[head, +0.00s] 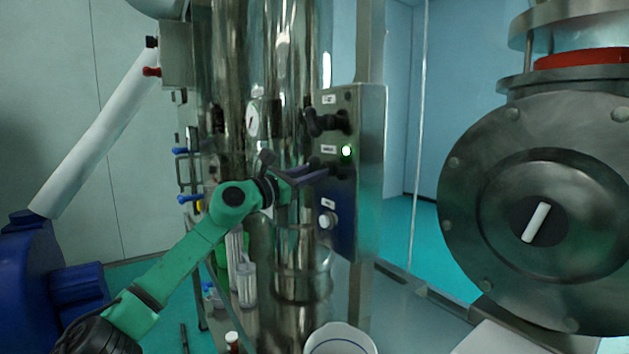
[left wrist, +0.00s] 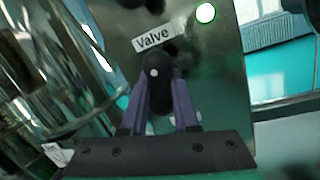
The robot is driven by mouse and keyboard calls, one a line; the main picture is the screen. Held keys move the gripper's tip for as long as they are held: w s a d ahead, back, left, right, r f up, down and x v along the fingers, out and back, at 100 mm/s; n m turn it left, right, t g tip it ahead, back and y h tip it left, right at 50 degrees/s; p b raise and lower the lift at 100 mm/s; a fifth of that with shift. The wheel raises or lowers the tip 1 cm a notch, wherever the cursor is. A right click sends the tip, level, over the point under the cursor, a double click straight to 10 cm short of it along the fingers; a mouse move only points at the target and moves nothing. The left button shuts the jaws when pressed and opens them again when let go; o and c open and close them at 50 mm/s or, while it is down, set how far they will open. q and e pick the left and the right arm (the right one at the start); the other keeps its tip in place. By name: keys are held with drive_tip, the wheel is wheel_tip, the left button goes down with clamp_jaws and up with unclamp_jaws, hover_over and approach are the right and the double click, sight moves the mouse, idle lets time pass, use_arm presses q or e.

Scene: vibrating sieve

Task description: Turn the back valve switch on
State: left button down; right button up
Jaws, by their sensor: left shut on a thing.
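The steel control panel (head: 366,215) stands at the centre of the head view. Its middle row has a label and a lit green light (head: 346,150), which also shows in the left wrist view (left wrist: 205,13). My left gripper (head: 318,174) reaches this row from the left. In the left wrist view its purple fingers (left wrist: 160,98) are shut on the black valve switch (left wrist: 159,85), below a tag reading "Valve" (left wrist: 161,37). The fingers hide part of the switch. My right gripper is not in view.
Another black switch (head: 324,122) sits above on the panel, and a pale round knob (head: 327,221) sits below. Shiny steel columns (head: 295,265) stand just left of the panel. A large round flanged vessel (head: 480,210) fills the right. A white bucket (head: 340,340) is at the bottom.

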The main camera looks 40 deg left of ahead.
use_arm(q)
drive_tip(key=shift+m+h+b, duration=0.4)
drive_tip(key=shift+m+b, duration=0.2)
drive_tip(key=shift+m, duration=0.8)
drive_tip(key=c, duration=0.7)
unclamp_jaws()
drive_tip(key=shift+s, duration=0.2)
